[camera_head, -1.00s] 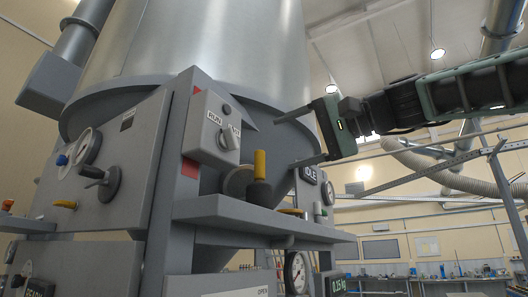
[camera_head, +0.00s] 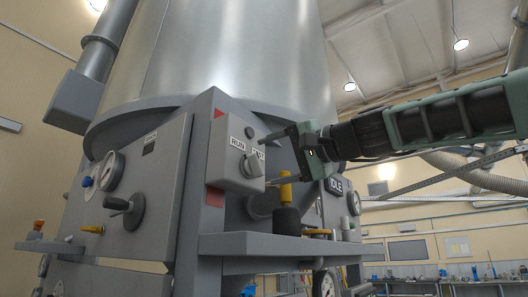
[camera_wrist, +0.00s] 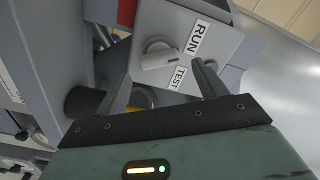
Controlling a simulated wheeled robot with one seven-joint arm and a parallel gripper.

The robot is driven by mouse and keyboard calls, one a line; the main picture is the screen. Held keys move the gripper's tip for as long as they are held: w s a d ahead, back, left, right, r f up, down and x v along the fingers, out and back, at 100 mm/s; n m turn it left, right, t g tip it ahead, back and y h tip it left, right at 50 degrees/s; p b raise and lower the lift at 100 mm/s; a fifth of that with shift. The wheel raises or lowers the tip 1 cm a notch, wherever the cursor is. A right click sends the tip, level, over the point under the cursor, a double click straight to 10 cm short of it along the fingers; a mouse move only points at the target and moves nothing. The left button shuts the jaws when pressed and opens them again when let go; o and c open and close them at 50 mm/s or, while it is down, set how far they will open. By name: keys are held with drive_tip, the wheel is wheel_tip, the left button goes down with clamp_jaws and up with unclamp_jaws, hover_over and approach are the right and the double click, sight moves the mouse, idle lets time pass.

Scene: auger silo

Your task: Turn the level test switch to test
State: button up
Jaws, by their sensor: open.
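The level test switch is a light grey knob (camera_head: 251,166) on a grey box (camera_head: 236,158) with a RUN label on the left and a TEST label partly hidden by the knob. The wrist view shows the knob (camera_wrist: 158,56) ahead of the fingers, with RUN (camera_wrist: 198,38) and TEST (camera_wrist: 179,77) to its right. Its pointer mark faces right; I cannot tell exactly which label it lines up with. My gripper (camera_head: 268,160) is open and empty, just right of the box in the head view. Its fingers (camera_wrist: 161,70) appear either side of the knob, apparently short of it.
A yellow-topped black handle (camera_head: 286,205) stands on the grey shelf (camera_head: 250,243) just below the gripper. The silo (camera_head: 220,60) rises behind.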

sight(262, 167)
drive_tip(key=p+x, duration=0.1)
drive_tip(key=x, duration=0.2)
drive_tip(key=shift+w+a, duration=0.1)
drive_tip(key=shift+a, duration=0.05)
drive_tip(key=c, duration=1)
drive_tip(key=shift+m, duration=0.3)
drive_tip(key=m, duration=0.5)
drive_tip(key=shift+f, duration=0.15)
drive_tip(key=m+p, duration=0.1)
drive_tip(key=m, duration=0.5)
drive_tip(key=shift+f+p, duration=0.2)
drive_tip(key=shift+p, duration=0.1)
drive_tip(key=shift+m, duration=0.3)
